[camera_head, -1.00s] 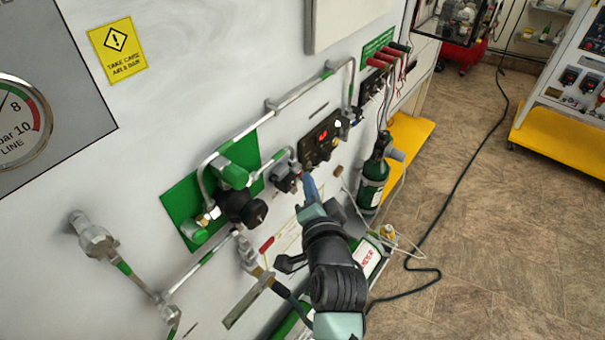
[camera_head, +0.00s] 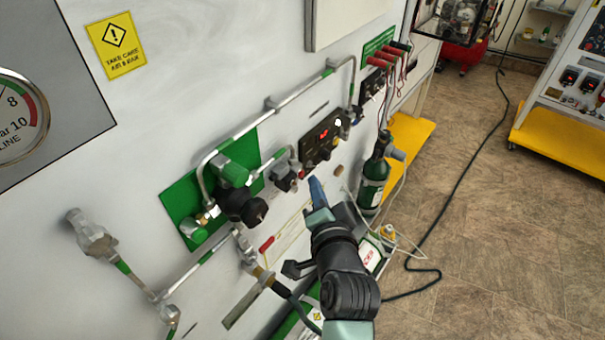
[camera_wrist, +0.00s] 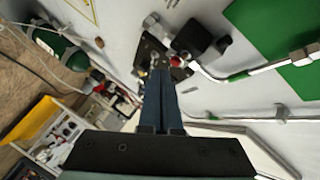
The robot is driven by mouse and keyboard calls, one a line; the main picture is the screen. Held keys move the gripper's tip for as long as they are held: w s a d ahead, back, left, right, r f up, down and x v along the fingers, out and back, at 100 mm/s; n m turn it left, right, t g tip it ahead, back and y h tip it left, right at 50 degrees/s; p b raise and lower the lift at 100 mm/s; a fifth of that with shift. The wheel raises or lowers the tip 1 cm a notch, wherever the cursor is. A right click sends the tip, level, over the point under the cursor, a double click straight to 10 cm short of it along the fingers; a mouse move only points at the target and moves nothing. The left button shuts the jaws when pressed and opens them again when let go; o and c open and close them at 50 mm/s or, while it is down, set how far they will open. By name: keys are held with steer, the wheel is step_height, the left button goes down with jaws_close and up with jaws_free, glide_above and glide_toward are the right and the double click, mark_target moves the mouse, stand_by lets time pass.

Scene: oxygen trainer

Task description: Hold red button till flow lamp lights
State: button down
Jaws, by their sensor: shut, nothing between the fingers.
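A dark control panel (camera_head: 321,139) with a lit red display is mounted on the wall. A small red spot that looks like the red button (camera_head: 302,174) shows near its lower left end. It seems to show in the wrist view (camera_wrist: 176,61) too, just right of my fingertips. My gripper (camera_head: 314,181) is shut and empty, its blue fingers pointing at the panel's lower edge. The tips appear beside the red spot and apart from it; the exact gap is unclear. I cannot make out which part is the flow lamp or whether it is lit.
A black-knobbed valve on a green plate (camera_head: 172,197) and metal pipes (camera_head: 262,112) stick out left of my gripper. A green bottle (camera_head: 374,180) stands close on the right. A dark cable (camera_head: 463,165) crosses the otherwise open floor.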

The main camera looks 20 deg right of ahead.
steer(key=s+d, duration=0.1)
steer(key=s, duration=0.1)
steer(key=s+d+b, duration=0.1)
steer(key=s+d, duration=0.1)
steer(key=shift+d+b, duration=0.1)
steer(key=shift+b, duration=0.2)
stand_by(0.3)
stand_by(0.3)
